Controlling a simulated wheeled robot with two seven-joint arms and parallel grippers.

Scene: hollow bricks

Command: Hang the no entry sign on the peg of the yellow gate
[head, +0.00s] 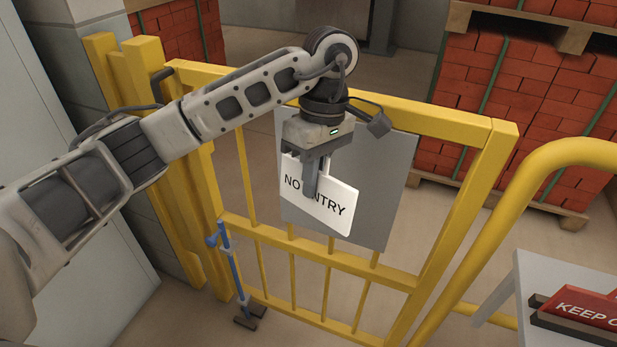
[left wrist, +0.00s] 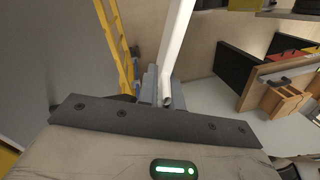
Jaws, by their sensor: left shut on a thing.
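The white no entry sign (head: 340,212) hangs tilted, its right side lower, in my left gripper (head: 312,185). The gripper is shut on it near its upper middle and covers part of the lettering. The sign is in front of the grey panel (head: 385,170) of the yellow gate (head: 455,122); I cannot tell whether it touches the panel. In the left wrist view the sign (left wrist: 178,40) shows nearly edge-on between the fingers, with yellow bars (left wrist: 115,45) to its left. I cannot make out the peg. My right gripper is not in view.
A blue bolt (head: 229,262) stands at the gate's lower left. A curved yellow rail (head: 480,232) is at the right, by a white table (head: 530,272) with a red sign (head: 585,308). Stacked red bricks (head: 530,95) stand behind the gate.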

